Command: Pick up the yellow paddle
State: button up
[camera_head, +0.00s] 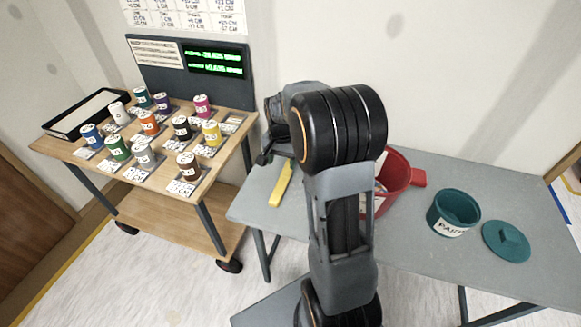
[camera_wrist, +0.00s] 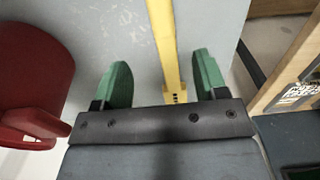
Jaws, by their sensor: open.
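The yellow paddle (camera_head: 281,186) lies on the grey table (camera_head: 415,165) near its left end. In the wrist view the yellow paddle (camera_wrist: 163,40) runs from the top edge down between my two green fingertips. My gripper (camera_wrist: 161,82) is open, with one finger on each side of the paddle and a gap to both. I cannot tell how high the fingers are above it. In the head view my gripper (camera_head: 268,155) is dark and partly hidden by my arm, close to the paddle's far end.
A red bucket (camera_head: 398,178) stands right of the paddle, partly behind my arm; it also shows in the wrist view (camera_wrist: 30,70). A wooden cart (camera_head: 215,170) with several coloured cans stands left.

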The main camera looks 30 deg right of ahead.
aim_at(281, 182)
notch_tip(281, 182, down, 11)
jog(key=shift+w+a+f, duration=0.1)
jog(key=shift+a, duration=0.05)
dwell(0.5)
jog(key=c, duration=1)
